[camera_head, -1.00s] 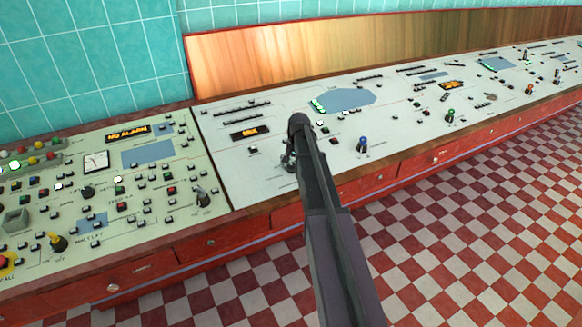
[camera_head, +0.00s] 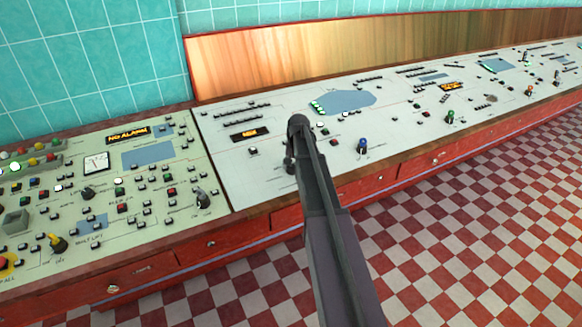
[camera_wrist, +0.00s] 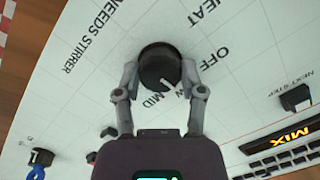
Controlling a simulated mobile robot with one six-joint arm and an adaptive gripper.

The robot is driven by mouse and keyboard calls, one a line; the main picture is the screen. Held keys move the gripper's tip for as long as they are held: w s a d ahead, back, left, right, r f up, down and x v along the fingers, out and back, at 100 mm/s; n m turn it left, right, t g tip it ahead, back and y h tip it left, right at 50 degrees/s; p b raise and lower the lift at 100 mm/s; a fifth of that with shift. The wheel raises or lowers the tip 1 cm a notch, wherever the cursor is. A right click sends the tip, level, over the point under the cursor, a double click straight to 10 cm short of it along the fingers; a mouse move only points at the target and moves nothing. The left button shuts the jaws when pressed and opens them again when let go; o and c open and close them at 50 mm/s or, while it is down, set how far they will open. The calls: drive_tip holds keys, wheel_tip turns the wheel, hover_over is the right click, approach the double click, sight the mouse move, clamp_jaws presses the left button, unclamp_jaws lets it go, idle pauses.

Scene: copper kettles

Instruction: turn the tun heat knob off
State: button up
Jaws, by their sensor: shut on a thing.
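The tun heat knob (camera_wrist: 160,66) is a round black knob with a white pointer line, seen in the wrist view on the white panel. The printed words HEAT, OFF, MID and NEEDS STIRRER stand around it. The pointer line is close to the lettering by MID, partly hidden. My gripper (camera_wrist: 160,72) has one finger on each side of the knob and is shut on it. In the head view my arm (camera_head: 318,190) reaches over the white panel, and its end hides the knob.
The white panel (camera_head: 225,135) carries a lit MIX display (camera_wrist: 280,138), a blue knob (camera_head: 362,145) to the right and several small buttons. A pale green panel (camera_head: 110,170) with switches lies to the left. Red drawers (camera_head: 130,275) run below the panels.

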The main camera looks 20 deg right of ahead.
drive_tip(key=n, duration=0.4)
drive_tip(key=shift+h, duration=0.3)
drive_tip(key=shift+n, duration=1.8)
drive_tip(key=o, duration=1.2)
drive_tip(key=shift+c, duration=0.2)
